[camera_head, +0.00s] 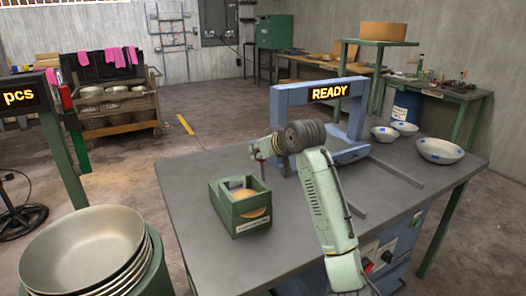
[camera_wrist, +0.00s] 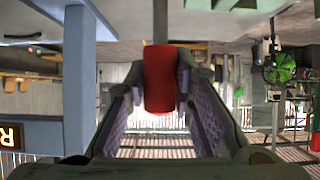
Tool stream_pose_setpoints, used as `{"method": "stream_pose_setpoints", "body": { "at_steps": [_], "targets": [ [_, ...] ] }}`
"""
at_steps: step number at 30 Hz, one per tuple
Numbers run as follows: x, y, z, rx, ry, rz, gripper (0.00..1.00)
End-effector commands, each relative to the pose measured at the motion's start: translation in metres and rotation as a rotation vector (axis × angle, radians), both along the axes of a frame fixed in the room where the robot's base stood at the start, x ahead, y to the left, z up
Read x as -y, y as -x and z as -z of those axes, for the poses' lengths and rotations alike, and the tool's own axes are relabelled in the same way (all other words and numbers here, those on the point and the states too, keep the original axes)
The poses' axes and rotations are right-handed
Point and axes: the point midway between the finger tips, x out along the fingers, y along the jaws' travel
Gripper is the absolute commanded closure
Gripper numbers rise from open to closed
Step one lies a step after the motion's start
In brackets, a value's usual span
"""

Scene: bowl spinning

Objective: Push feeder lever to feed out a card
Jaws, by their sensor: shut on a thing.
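The green card feeder box (camera_head: 240,208) stands on the grey table, with a tan round card (camera_head: 250,193) inside it. My gripper (camera_head: 262,148) is above and just behind the box's right side. In the wrist view my gripper (camera_wrist: 160,78) has its jaws shut on a red lever knob (camera_wrist: 159,85) at the end of a grey rod. In the head view the knob is mostly hidden by the jaws, with only a little red showing. I cannot see clearly where the rod joins the feeder.
A blue machine frame (camera_head: 283,105) with a READY sign (camera_head: 340,91) stands behind my arm. Several bowls, including a large one (camera_head: 440,150), sit at the table's far right. A stack of large bowls (camera_head: 85,245) stands at front left. The table's front left is clear.

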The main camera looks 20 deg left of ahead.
Motion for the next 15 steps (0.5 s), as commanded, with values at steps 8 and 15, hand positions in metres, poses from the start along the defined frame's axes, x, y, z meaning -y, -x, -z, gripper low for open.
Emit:
{"method": "stream_pose_setpoints", "body": {
  "at_steps": [8,15],
  "targets": [
    [-0.001,-0.001,0.0,0.001,0.0,0.001,0.96],
    [-0.013,-0.009,0.003,-0.001,-0.001,-0.002,0.95]
  ]
}}
